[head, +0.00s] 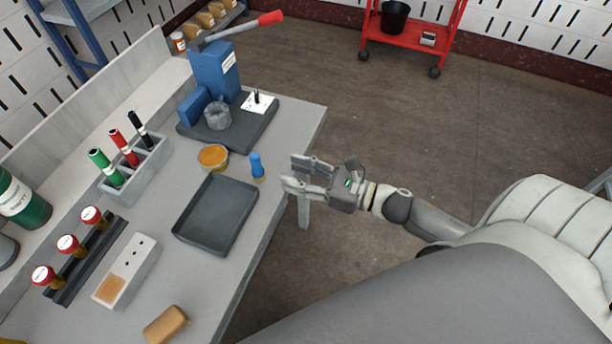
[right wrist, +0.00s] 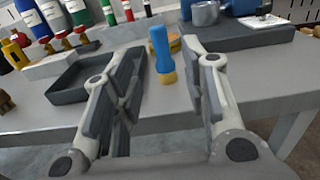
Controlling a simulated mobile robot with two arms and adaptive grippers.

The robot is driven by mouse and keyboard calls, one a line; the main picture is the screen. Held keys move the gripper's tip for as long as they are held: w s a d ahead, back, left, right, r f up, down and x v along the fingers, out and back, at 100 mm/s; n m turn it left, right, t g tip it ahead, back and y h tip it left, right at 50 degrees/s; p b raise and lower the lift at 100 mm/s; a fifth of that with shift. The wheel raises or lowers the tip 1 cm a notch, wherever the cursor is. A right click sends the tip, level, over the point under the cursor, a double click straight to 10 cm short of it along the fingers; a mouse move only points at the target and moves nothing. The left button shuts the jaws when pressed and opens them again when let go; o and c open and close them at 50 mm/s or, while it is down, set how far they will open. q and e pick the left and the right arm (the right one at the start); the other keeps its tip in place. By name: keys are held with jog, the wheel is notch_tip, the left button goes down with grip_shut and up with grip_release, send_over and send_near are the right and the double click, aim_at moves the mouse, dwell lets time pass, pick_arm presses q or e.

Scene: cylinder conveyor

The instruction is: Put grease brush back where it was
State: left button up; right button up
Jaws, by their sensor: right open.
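The grease brush (head: 257,165) has a blue handle and a yellowish lower end. It stands upright on the grey workbench (head: 180,210), right of the black tray (head: 240,189). In the right wrist view the brush (right wrist: 162,52) appears between the two fingers, beyond their tips. A round tin with yellow-orange contents (head: 213,156) sits just left of the brush. My right gripper (head: 292,173) is open and empty, to the right of the brush near the bench edge, apart from it. My left gripper is not in view.
A blue press (head: 212,75) stands on a dark base behind the brush. A holder with marker-like tools (head: 140,172), red-capped bottles (head: 68,244), a white block (head: 125,270) and a tan block (head: 166,325) occupy the left and front. The floor right of the bench is open.

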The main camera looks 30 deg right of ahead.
jog(key=shift+v, duration=1)
jog(key=w+d+f+m+h, duration=0.1)
jog(key=d+f+m+h, duration=0.45)
jog(key=f+m, duration=0.55)
jog(key=s+d+f+m+g+h, duration=0.1)
jog(key=s+d+f+m+h, duration=0.15)
jog(key=f+m, duration=0.4)
jog(key=s+d+f+m+g+h, duration=0.1)
jog(key=s+f+m+g, duration=0.15)
jog(key=f, duration=0.65)
jog(key=s+d+f+m+g+h, duration=0.1)
jog(key=s+f+m, duration=0.35)
jog(key=f, duration=0.25)
jog(key=s+a+f+m+g, duration=0.4)
jog(key=s+f+m, duration=0.4)
jog(key=s, duration=0.4)
jog(key=s+a+f+m+g+h, duration=0.1)
jog(key=s+a+f+m+g, duration=0.3)
jog(key=s+f+m, duration=0.4)
jog(key=s+f, duration=0.1)
jog(key=s, duration=0.4)
jog(key=shift+a+f+m+g, duration=0.15)
jog(key=shift+a+m+g, duration=0.2)
jog(key=shift+a, duration=0.05)
jog(key=shift+s, duration=0.1)
